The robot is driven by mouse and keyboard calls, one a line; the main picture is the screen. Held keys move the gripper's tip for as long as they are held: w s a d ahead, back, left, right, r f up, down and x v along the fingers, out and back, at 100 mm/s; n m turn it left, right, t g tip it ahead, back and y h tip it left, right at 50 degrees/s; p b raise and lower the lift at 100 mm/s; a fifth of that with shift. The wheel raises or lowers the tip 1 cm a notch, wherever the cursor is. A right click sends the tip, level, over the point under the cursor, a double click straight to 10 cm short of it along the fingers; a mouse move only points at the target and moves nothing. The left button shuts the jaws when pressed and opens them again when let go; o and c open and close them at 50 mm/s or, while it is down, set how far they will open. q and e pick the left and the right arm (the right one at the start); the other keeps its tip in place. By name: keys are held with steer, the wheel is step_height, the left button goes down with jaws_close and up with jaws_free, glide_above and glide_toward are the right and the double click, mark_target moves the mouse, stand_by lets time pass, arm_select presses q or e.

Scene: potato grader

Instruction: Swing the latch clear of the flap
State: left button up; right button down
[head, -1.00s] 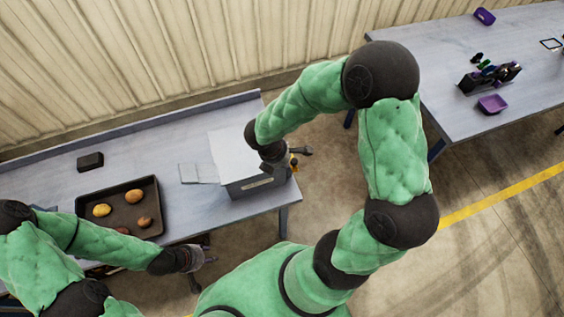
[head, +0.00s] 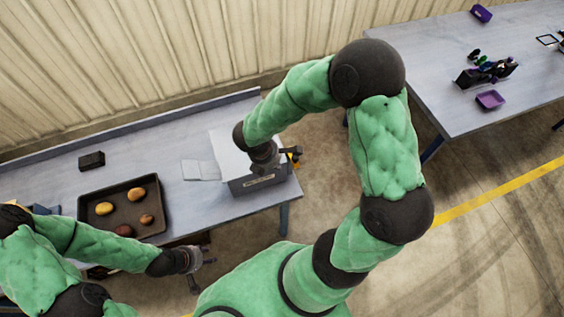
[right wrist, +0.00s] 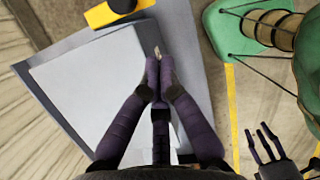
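The grey grader box (head: 257,187) with a pale lid stands at the right end of the left bench. A yellow part (head: 295,160) with a black knob sits at its right side; it also shows at the top of the right wrist view (right wrist: 100,16). I cannot tell for sure whether this is the latch. My right gripper (head: 292,153) is over the box's right side; in the right wrist view its fingertips (right wrist: 160,65) are together. A small pale mark (right wrist: 157,51) shows just past the tips. The flap cannot be made out. My left gripper (head: 203,275) is open and empty before the bench.
A dark tray (head: 163,225) with several potatoes lies on the bench left of the box. A black block (head: 91,161) lies behind it. A pale plate (head: 200,170) adjoins the box's left side. A second bench (head: 455,115) stands at the right.

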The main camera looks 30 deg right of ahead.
steer(key=p+v, duration=0.1)
steer(key=v, duration=0.9)
steer(key=shift+a, duration=0.1)
